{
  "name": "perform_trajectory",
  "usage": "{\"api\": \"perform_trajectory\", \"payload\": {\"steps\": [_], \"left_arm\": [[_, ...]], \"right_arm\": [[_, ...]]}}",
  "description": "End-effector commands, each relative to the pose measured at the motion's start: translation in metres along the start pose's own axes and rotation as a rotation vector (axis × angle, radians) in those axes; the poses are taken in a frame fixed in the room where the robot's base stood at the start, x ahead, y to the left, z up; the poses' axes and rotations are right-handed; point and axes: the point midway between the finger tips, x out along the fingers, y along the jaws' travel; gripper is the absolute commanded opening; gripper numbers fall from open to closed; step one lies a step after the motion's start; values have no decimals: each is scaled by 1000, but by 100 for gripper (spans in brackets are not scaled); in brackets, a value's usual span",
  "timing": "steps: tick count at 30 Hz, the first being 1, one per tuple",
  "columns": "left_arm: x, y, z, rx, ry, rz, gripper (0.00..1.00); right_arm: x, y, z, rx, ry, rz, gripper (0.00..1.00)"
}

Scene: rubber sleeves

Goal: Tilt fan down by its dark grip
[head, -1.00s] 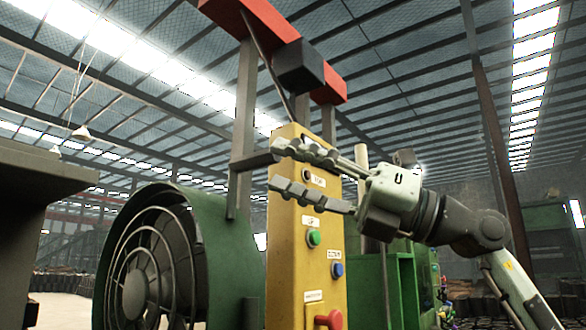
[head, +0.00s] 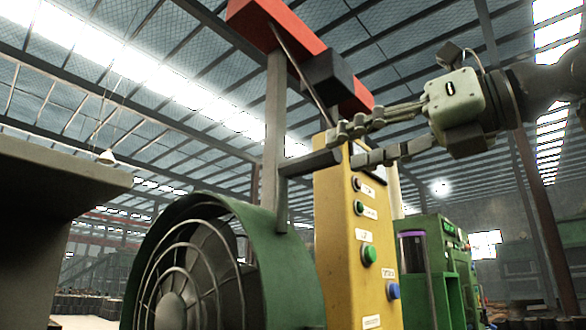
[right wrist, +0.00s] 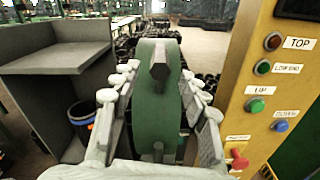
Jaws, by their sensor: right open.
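The fan (head: 205,265) is a green drum with a grey wire guard, at lower left centre in the head view. Its dark grip (head: 308,163) is a short bar sticking out to the right from a grey upright on the drum. In the right wrist view the grip (right wrist: 159,62) is seen end-on in front of the green drum (right wrist: 157,110). My right gripper (head: 346,148) is open, its fingers pointing left at the grip's free end. In the right wrist view the fingers (right wrist: 163,75) lie to either side of the grip, with gaps. My left gripper is out of view.
A yellow control post (head: 340,255) with labelled buttons stands just right of the fan, close to my right gripper. A red beam (head: 275,25) with a dark block is overhead. A grey bench (right wrist: 60,55) stands at left. Green machinery (head: 435,265) is behind the post.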

Motion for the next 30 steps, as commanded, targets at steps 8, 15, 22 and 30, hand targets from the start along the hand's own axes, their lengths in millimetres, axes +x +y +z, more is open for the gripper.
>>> {"api": "perform_trajectory", "payload": {"steps": [8, 15, 22, 30], "left_arm": [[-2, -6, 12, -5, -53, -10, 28], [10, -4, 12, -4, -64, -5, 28], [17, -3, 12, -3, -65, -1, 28], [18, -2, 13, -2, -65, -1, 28]], "right_arm": [[25, 1, 0, 1, 3, 1, 44], [62, 0, 1, 1, 1, 0, 44], [78, 0, 0, 0, 0, -1, 44], [78, 0, 0, 0, 0, -1, 39]]}}
